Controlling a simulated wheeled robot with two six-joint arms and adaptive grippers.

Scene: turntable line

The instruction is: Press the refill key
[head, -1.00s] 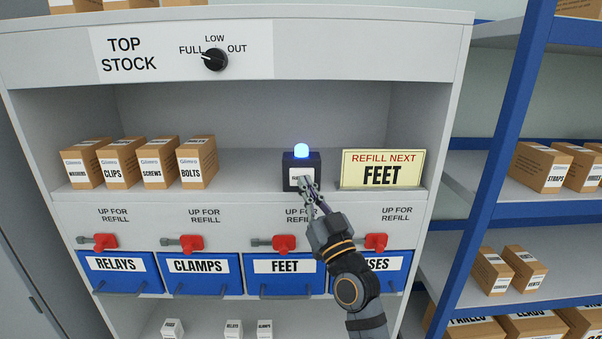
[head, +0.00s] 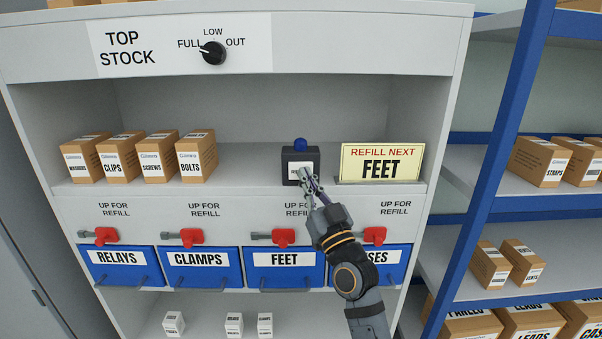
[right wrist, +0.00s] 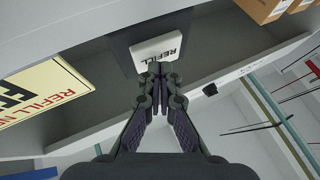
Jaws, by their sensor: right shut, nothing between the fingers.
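The refill key is a white key (head: 297,168) on the front of a small dark box (head: 300,155) with a blue lamp (head: 300,144) on top; the lamp is unlit. The box stands on the cabinet's upper shelf. In the right wrist view the key (right wrist: 157,48) reads REFILL. My right gripper (head: 307,180) is shut and empty, with its fingertips at the key's lower edge; they look to touch it or nearly so. The fingertips (right wrist: 161,70) also show in the right wrist view. My left gripper is not in view.
A yellow sign (head: 381,163) reading REFILL NEXT FEET stands right of the box. Several cartons (head: 196,157) stand to the left. Below are red valves (head: 284,237) and blue bins (head: 285,268). A black dial (head: 212,53) points towards FULL.

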